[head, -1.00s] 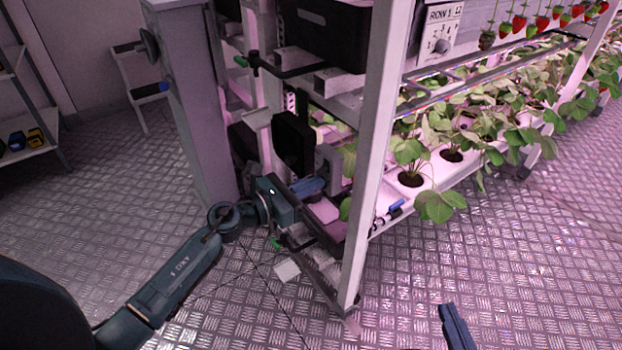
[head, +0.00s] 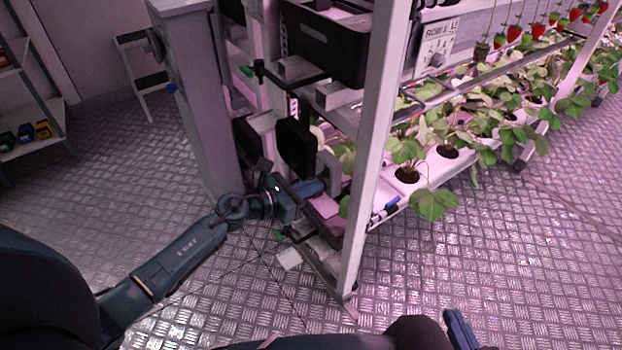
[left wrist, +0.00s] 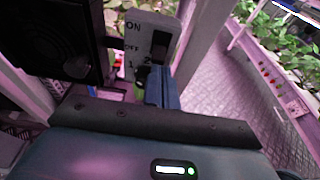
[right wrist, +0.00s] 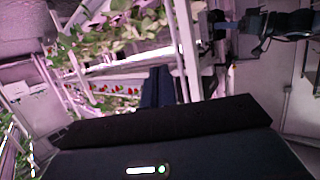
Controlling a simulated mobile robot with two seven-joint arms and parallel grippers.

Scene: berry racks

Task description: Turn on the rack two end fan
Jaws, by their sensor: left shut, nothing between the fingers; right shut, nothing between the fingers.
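A black fan housing (head: 295,147) hangs at the end of the rack. Beside it is a grey switch box (head: 329,170). The black housing also shows there (left wrist: 45,40). My left gripper (head: 311,187) is shut and empty at the rack end. Its fingertips (left wrist: 158,80) are just below the box, overlapping its lower edge; contact is unclear. My right gripper (head: 459,325) is shut and empty, low over the floor.
The white rack post (head: 368,170) stands right of the box. Strawberry plants (head: 435,200) fill the trough to the right. A black crate (head: 325,45) sits above. A grey column (head: 195,110) stands left. A knob panel marked ROW 1 (head: 437,50) is higher up.

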